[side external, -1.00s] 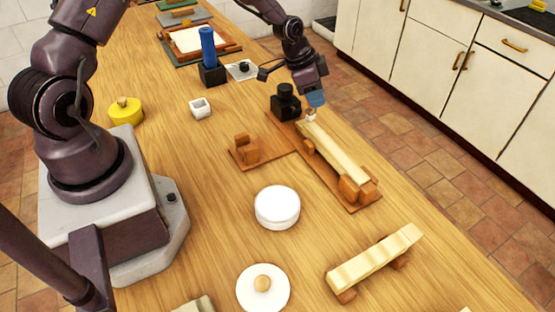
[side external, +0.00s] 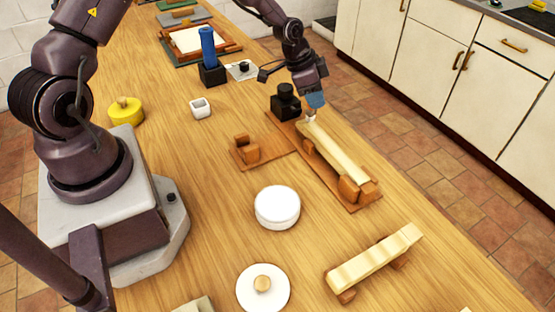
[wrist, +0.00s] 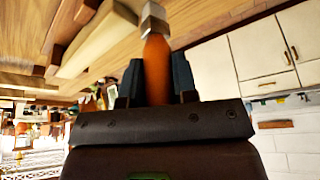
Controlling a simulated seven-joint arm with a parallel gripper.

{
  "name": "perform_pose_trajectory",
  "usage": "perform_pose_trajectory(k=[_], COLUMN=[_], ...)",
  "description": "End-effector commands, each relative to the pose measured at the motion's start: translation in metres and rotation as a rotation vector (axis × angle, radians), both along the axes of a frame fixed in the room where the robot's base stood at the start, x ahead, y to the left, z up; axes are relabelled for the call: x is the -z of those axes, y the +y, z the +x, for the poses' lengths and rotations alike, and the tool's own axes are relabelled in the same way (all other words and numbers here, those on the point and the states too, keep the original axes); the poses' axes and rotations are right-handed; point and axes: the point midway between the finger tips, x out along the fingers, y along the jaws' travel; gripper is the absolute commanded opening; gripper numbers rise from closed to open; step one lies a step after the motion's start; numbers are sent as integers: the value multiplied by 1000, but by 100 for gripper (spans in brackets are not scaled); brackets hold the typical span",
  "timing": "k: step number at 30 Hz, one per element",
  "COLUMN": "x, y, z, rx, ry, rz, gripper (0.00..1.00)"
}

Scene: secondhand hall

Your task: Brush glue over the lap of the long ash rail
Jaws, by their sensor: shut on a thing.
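A long pale rail (side external: 337,152), which I take to be the ash rail, lies between wooden blocks on a brown board (side external: 366,203). My gripper (side external: 315,98) is over its far end, shut on a brush. In the wrist view my gripper (wrist: 157,82) has its dark fingers on either side of the brush's orange handle (wrist: 157,65), with the metal ferrule (wrist: 154,20) beyond. The pale brush tip (side external: 311,116) is at the rail's far end; I cannot tell whether it touches. The rail (wrist: 92,45) also shows in the wrist view. No glue can be made out.
A black pot-like object (side external: 286,102) stands close left of my gripper. A small wooden block fixture (side external: 247,150), round white container (side external: 277,207), white disc with knob (side external: 263,287) and second pale rail on supports (side external: 374,264) are nearby. Bare tabletop lies between them.

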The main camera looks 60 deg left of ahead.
Motion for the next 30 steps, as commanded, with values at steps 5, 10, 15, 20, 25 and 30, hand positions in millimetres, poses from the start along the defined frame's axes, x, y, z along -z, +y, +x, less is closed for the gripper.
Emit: perform_pose_trajectory(k=[5,10,15,20,25,30], x=[0,0,0,0,0,0], y=[0,0,0,0,0,0], z=[0,-12,-29,-38,-39,-38], rx=[0,0,-1,-1,-1,0], ry=[0,1,2,1,0,1], rz=[0,0,-1,0,0,0], gripper=[0,0,0,0,0,0])
